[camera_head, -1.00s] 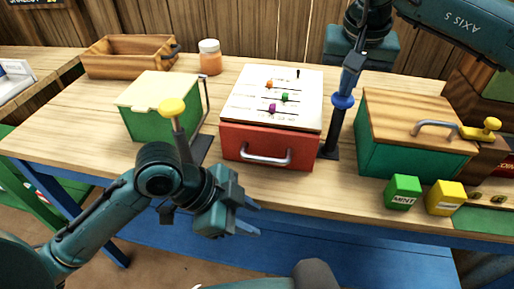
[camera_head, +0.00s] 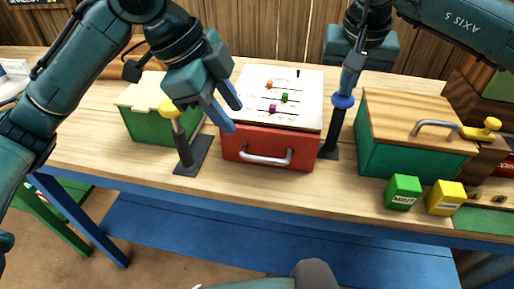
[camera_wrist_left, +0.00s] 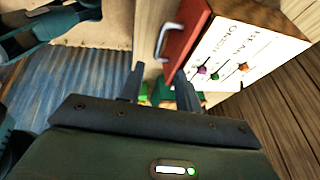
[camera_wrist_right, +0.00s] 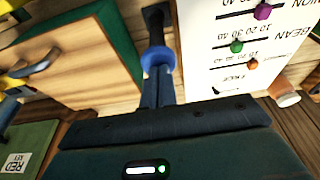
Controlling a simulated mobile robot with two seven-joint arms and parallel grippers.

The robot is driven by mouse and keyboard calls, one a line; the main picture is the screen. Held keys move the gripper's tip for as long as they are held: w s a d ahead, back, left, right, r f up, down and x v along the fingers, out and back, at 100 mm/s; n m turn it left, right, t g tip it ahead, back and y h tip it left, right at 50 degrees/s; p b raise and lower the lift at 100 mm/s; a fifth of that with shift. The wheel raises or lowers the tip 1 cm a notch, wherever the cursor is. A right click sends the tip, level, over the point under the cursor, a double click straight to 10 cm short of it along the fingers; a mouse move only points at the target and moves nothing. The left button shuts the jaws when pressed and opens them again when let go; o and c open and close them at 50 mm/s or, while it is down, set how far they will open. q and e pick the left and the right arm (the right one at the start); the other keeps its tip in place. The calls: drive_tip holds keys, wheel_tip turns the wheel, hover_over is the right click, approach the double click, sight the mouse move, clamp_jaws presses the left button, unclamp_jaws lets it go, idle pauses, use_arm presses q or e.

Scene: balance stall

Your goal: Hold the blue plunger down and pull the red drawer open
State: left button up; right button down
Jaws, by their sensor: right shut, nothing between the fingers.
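The red drawer (camera_head: 266,146) with its silver handle (camera_head: 265,158) sits shut under the white slider panel. In the left wrist view the drawer front (camera_wrist_left: 187,38) and handle (camera_wrist_left: 167,42) show ahead of the fingers. The blue plunger (camera_head: 343,101) stands on a dark post right of the drawer; its blue collar also shows in the right wrist view (camera_wrist_right: 158,58). My right gripper (camera_head: 346,88) is shut and empty, fingertips down at the plunger's top, seemingly touching it. My left gripper (camera_head: 232,115) is open and empty, above and left of the drawer's front, apart from the handle.
A yellow-topped plunger (camera_head: 171,110) stands left of the drawer, before a green box (camera_head: 147,123). A green box with a wooden lid (camera_head: 417,135) stands at right. Green (camera_head: 403,192) and yellow (camera_head: 445,197) cubes stand near the table's front edge. The space before the drawer is clear.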

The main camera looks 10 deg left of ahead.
sight(262, 157)
use_arm(q)
drive_tip(key=x, duration=1.1)
drive_tip(key=shift+f, duration=0.25)
drive_tip(key=shift+c, duration=0.4)
clamp_jaws()
